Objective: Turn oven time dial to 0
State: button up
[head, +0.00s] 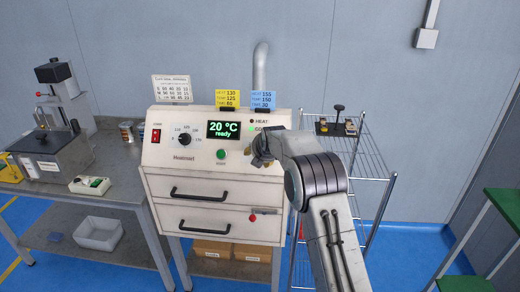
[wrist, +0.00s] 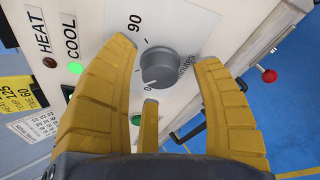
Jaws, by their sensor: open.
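The oven time dial (wrist: 159,67) is a grey round knob on the white panel, with "0", "90" and "minutes" printed around it. The "0" label is just below left of the knob in the wrist view; I cannot clearly tell where its pointer aims. My gripper (wrist: 166,56) is open, its yellow fingers spread on either side of the dial with a gap to it. A third finger lies below the knob. In the head view my gripper (head: 260,152) is at the right of the oven (head: 205,160) front and hides the time dial.
A second dial (head: 184,139), a display (head: 222,129) reading 20 °C ready, a red switch (head: 156,136) and a green button (head: 221,153) share the panel. The COOL lamp (wrist: 75,68) is lit green. A wire rack (head: 350,160) stands right of the oven.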

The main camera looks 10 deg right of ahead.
jog(key=shift+w+f, duration=0.3)
jog(key=shift+f, duration=0.05)
jog(key=c, duration=1.2)
jog(key=shift+r+n+p, duration=0.1)
jog(key=shift+n+p, duration=0.5)
jog(key=shift+n, duration=0.1)
jog(key=shift+n+g, duration=0.3)
jog(key=shift+n, duration=0.1)
jog(key=shift+d+n+b, duration=0.1)
jog(key=shift+n+b, duration=0.25)
jog(key=shift+n, duration=0.05)
jog(key=o, duration=1.2)
